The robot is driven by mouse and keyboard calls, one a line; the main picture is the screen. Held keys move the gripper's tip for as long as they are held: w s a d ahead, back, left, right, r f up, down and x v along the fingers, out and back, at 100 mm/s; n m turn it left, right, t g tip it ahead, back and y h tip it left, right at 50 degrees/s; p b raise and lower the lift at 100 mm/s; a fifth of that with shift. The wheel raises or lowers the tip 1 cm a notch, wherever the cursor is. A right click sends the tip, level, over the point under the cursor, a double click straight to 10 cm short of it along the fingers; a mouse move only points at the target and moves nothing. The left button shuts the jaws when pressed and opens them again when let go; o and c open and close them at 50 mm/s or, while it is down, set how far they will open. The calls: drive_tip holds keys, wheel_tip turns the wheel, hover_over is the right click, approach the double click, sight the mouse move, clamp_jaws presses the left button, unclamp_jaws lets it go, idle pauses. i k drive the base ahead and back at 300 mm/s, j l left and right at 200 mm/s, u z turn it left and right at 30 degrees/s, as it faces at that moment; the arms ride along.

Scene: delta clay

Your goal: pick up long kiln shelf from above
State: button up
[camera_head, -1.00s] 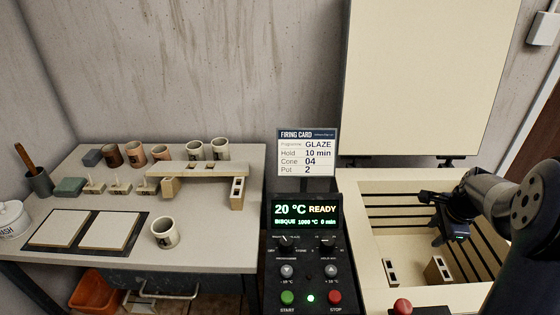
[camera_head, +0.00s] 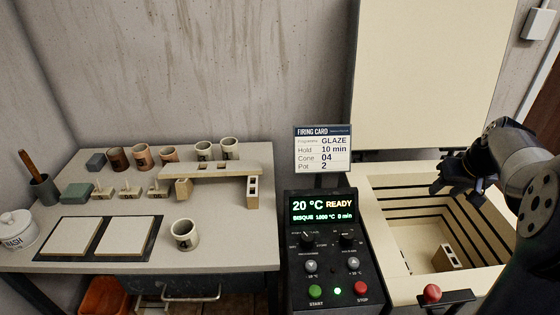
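The long kiln shelf (camera_head: 228,170) is a pale, narrow slab with small square holes. It lies flat on the worktable at left, raised on pale posts: one (camera_head: 183,189) near its left part and one (camera_head: 253,192) at its right end. My gripper (camera_head: 455,195) is far to the right of it, over the open kiln. Its dark fingers point down and look spread apart, with nothing seen between them.
The kiln (camera_head: 380,240) holds a pale post (camera_head: 446,258); its lid (camera_head: 432,75) stands raised. The control panel (camera_head: 325,245) and firing card (camera_head: 322,150) stand between kiln and table. Several mugs line the shelf's back; another mug (camera_head: 185,234) stands in front.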

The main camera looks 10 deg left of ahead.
sight(246, 167)
drive_tip(key=j+u, duration=0.3)
drive_tip(key=j, duration=0.9)
drive_tip(key=i+j, duration=0.1)
drive_tip(key=j, duration=0.25)
drive_tip(key=i+j+u, duration=0.15)
drive_tip(key=j, duration=0.2)
drive_tip(key=i+j, duration=0.15)
drive_tip(key=j, duration=0.2)
